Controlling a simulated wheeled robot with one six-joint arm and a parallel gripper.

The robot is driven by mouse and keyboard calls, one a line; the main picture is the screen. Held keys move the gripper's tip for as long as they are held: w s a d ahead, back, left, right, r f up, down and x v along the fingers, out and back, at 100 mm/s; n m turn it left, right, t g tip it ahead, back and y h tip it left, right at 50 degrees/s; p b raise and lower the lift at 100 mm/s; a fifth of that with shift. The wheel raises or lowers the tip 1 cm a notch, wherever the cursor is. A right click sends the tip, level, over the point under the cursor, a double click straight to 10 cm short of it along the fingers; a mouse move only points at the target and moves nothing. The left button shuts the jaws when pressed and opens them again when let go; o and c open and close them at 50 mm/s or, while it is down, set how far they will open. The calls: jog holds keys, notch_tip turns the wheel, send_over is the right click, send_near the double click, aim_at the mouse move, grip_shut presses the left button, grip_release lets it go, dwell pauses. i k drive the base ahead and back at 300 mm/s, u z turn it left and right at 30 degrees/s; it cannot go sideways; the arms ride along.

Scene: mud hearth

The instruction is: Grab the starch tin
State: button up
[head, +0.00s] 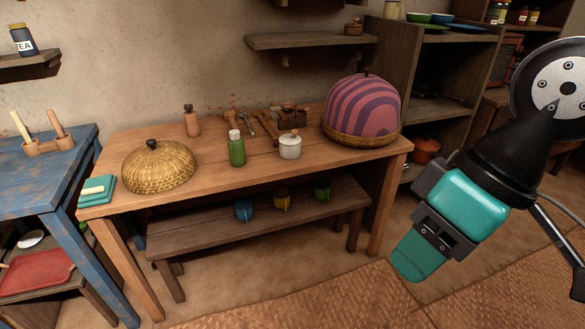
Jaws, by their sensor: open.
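I cannot make out a tin marked as starch in the head view. The only container with a readable label is a dark tin marked TEA (23,40), on a small wall shelf at the upper left. Small jars (497,13) stand on the top right shelf, too small to read. My gripper (420,257), with teal parts, hangs at the right, pointing down and left over the floor. It is open, with nothing seen in it, and is apart from the table and shelves.
A wooden table (210,180) holds a woven dome (158,168), a green bottle (237,150), a pale lidded pot (290,147), tools and a striped dome (361,108). Several small coloured pots sit on the bench (300,212) beneath. A blue table (40,178) stands left. Front floor is clear.

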aim_at(288, 152)
jog(key=u, duration=0.65)
jog(key=i, duration=1.65)
jog(key=z, duration=0.7)
